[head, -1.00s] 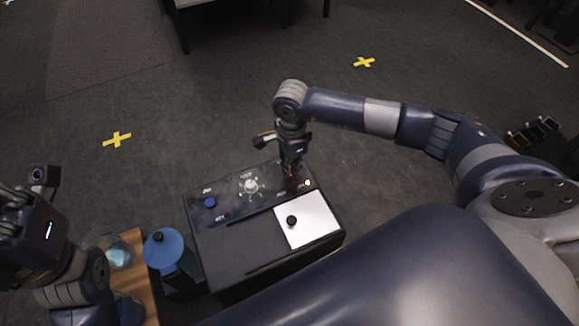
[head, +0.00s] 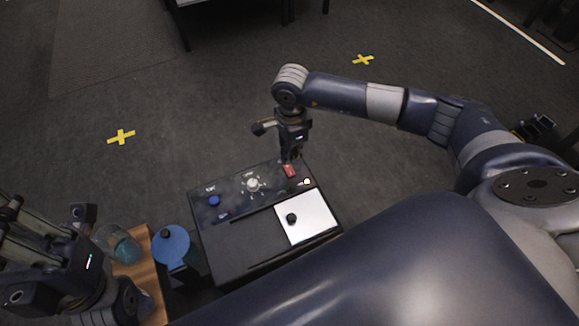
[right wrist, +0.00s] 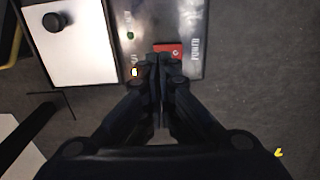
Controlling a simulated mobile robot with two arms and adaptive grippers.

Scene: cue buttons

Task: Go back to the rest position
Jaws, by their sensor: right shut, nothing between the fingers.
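My right gripper (head: 290,158) is shut and empty at the far right end of the black control box (head: 238,252). In the right wrist view its closed fingertips (right wrist: 163,62) lie just in front of the red power switch (right wrist: 168,48); I cannot tell whether they touch it. The red switch (head: 290,171) also shows in the head view, below the fingers, with a small glowing lamp (head: 306,181) beside it. My left gripper (head: 30,240) is at the lower left, cut by the frame edge; its fingertips do not show clearly.
The box carries a blue button (head: 214,200), a white dial (head: 253,184) and a white plate (head: 312,220) with a black knob (head: 291,218). A blue-lidded container (head: 171,244) and a wooden board (head: 139,263) stand left of it.

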